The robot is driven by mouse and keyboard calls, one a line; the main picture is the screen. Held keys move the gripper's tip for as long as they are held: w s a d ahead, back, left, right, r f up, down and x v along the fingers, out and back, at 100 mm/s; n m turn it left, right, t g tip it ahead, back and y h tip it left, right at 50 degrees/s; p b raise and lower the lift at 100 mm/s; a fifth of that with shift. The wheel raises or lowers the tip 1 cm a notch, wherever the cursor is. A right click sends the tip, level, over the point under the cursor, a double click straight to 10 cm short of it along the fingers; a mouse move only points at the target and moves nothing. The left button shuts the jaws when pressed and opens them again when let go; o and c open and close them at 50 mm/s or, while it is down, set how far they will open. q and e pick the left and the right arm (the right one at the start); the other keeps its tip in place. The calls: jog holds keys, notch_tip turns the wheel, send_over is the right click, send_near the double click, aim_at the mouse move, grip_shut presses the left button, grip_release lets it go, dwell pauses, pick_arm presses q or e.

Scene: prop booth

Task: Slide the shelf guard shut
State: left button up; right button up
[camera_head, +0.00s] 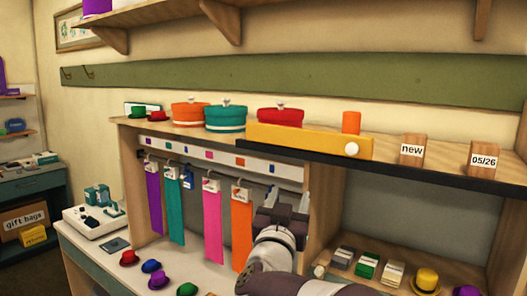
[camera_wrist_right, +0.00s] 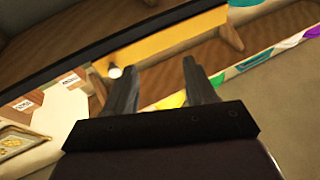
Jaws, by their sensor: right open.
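The shelf guard (camera_head: 300,138) is a yellow board standing along the front edge of the shelf top. A white knob (camera_head: 351,149) is near its right end. A black rail (camera_head: 440,177) runs below it and on to the right. My right gripper (camera_head: 283,200) is open and empty, below the guard and left of the knob, not touching either. In the right wrist view the guard (camera_wrist_right: 165,45) and the knob (camera_wrist_right: 115,72) show beyond the open fingers (camera_wrist_right: 155,80). My left gripper is not in view.
Orange (camera_head: 190,114), teal (camera_head: 225,117) and red hats stand on the shelf top; an orange cylinder (camera_head: 351,122) stands behind the guard. Signs "new" (camera_head: 412,150) and "05/26" (camera_head: 484,159) stand farther right. Coloured strips (camera_head: 213,220) hang under the shelf, beside my right gripper.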

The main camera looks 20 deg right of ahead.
notch_tip(320, 180, up, 3)
jog(key=s+d+m+g+h, duration=0.2)
jog(key=s+m+h, duration=0.1)
jog(key=h, duration=0.1)
jog(key=g+h+p, duration=0.2)
jog(key=h+p, duration=0.1)
send_near(352, 149)
jog(key=d, duration=0.1)
jog(key=p+x, duration=0.2)
jog(key=x, duration=0.1)
jog(key=p+x, duration=0.2)
jog(key=x, duration=0.2)
jog(key=shift+w+a+r, duration=0.1)
jog(key=shift+w, duration=0.25)
jog(key=shift+w+d, duration=0.1)
jog(key=shift+d, duration=0.25)
jog(key=shift+a, duration=0.25)
jog(key=shift+a+t, duration=0.2)
jog(key=shift+t, duration=0.1)
jog(key=shift+c, duration=0.9)
grip_shut()
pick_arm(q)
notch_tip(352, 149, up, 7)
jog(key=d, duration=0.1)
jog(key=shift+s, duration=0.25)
pick_arm(e)
jog(key=shift+d, duration=0.1)
